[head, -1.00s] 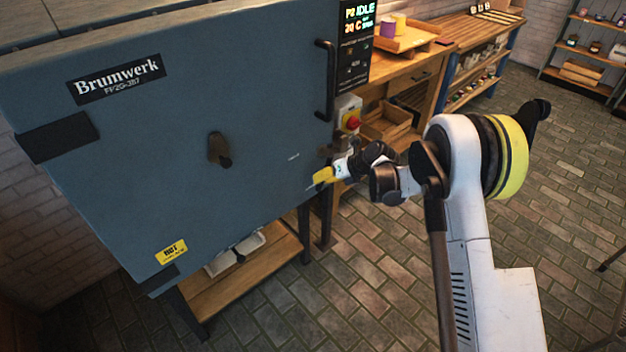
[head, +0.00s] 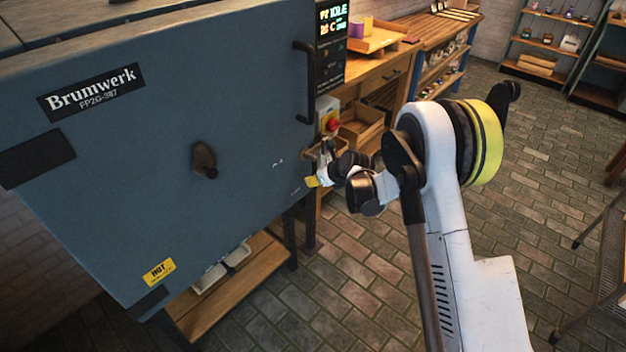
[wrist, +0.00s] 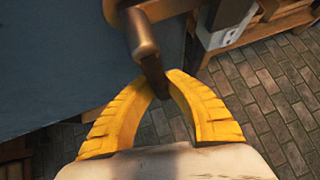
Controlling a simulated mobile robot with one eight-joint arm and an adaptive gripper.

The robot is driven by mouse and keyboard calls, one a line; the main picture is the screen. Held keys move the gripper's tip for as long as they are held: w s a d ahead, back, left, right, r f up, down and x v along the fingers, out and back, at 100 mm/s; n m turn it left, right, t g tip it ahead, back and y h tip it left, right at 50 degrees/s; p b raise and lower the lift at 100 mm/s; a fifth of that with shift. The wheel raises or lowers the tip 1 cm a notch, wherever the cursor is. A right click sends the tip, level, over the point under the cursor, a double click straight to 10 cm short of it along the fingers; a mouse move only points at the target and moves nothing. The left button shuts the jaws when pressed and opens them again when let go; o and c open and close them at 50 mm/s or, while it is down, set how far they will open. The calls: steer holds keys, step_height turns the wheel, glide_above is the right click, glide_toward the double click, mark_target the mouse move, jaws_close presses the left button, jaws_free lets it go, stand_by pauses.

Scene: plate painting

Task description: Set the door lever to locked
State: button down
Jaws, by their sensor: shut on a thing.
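The blue kiln door (head: 130,160) fills the left of the head view. The door lever, a dark bronze bar (wrist: 150,62), comes down from a rounded hub at the top of the wrist view. Its lower end sits between the yellow fingertips of my gripper (wrist: 160,84), which is shut on it. In the head view my gripper (head: 314,181) is at the door's lower right edge. There the lever is small and mostly hidden by my gripper and wrist, so its setting is hard to read. Small pale marks (head: 278,162) show on the door beside it.
A wooden bench (head: 375,75) with trays stands behind. The brick floor (head: 420,260) at right is open, with a metal frame at the far right.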

steer(key=shift+w, duration=0.1)
steer(key=c, duration=1.4)
jaws_free()
steer(key=shift+o, duration=0.2)
steer(key=v, duration=1.2)
